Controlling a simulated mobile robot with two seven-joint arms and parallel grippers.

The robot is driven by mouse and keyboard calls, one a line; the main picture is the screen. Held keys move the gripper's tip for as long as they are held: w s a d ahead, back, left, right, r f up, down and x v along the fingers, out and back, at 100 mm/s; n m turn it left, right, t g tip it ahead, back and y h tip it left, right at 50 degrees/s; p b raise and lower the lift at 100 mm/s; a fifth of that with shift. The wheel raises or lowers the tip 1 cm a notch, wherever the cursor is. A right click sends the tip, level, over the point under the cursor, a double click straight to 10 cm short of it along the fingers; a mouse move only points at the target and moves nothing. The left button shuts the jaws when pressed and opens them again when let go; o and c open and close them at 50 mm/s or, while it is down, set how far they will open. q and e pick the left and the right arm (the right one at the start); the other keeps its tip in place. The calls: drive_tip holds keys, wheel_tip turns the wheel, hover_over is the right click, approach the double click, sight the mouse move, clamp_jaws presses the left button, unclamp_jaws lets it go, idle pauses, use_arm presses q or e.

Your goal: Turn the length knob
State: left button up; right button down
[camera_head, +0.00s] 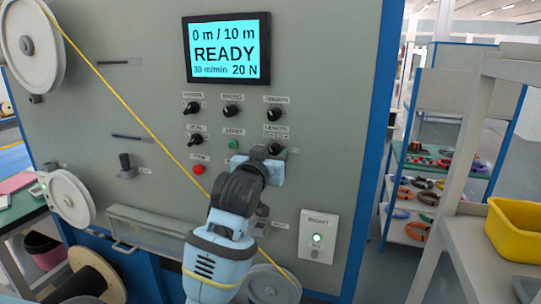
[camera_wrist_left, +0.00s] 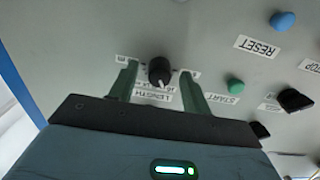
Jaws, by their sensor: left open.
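The length knob (camera_wrist_left: 159,72) is a round black knob with a white pointer mark, on the grey machine panel. Its LENGTH label shows beside it, upside down in the left wrist view. My left gripper (camera_wrist_left: 157,73) is open, with one green finger on each side of the knob and a gap to both. I cannot tell how far the fingertips are from the panel. In the head view my left gripper (camera_head: 259,160) is in front of the panel, just below the LENGTH label (camera_head: 276,128), and partly hides the knob. My right gripper is not in view.
The screen (camera_head: 227,48) reads 0 m / 10 m, READY. Other black knobs, a green START button (camera_head: 233,144) and a red button (camera_head: 198,169) sit close by. A yellow cable (camera_head: 128,96) runs diagonally across the panel. Shelves (camera_head: 440,160) and a yellow bin (camera_head: 515,230) stand right.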

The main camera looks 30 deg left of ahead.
use_arm(q)
drive_tip(key=c, duration=1)
drive_tip(key=shift+m, duration=0.3)
drive_tip(key=m, duration=0.6)
drive_tip(key=shift+a, duration=0.1)
drive_tip(key=m, duration=0.5)
drive_tip(key=o, duration=1)
drive_tip(key=shift+m, duration=0.3)
